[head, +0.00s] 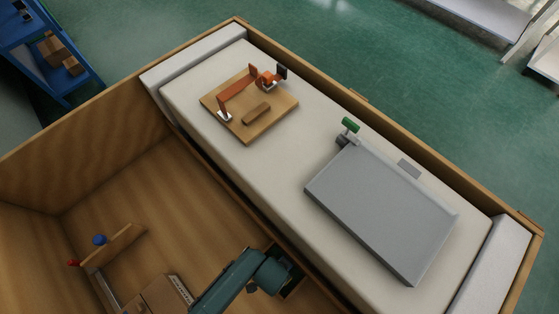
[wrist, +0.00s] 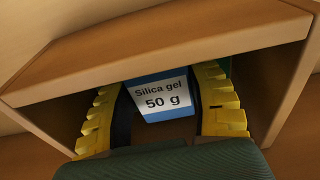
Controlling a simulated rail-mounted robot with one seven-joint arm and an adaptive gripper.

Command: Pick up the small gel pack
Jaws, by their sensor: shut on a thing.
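The small gel pack (wrist: 158,100) shows in the wrist view as a white and blue pack with the label "Silica gel 50 g". It is between the two yellow ribbed fingers of my gripper (wrist: 160,84), which is shut on it. The pack is inside or at the mouth of a wooden compartment (wrist: 170,52), below its top board. In the head view my teal arm is at the bottom and the pack is not visible.
Wooden walls (wrist: 288,82) stand close on both sides of my gripper. In the head view, a pale bench top (head: 285,150) holds a wooden board (head: 240,128) with orange parts and a grey flat box (head: 380,215). A wooden floor (head: 150,190) lies left of my arm.

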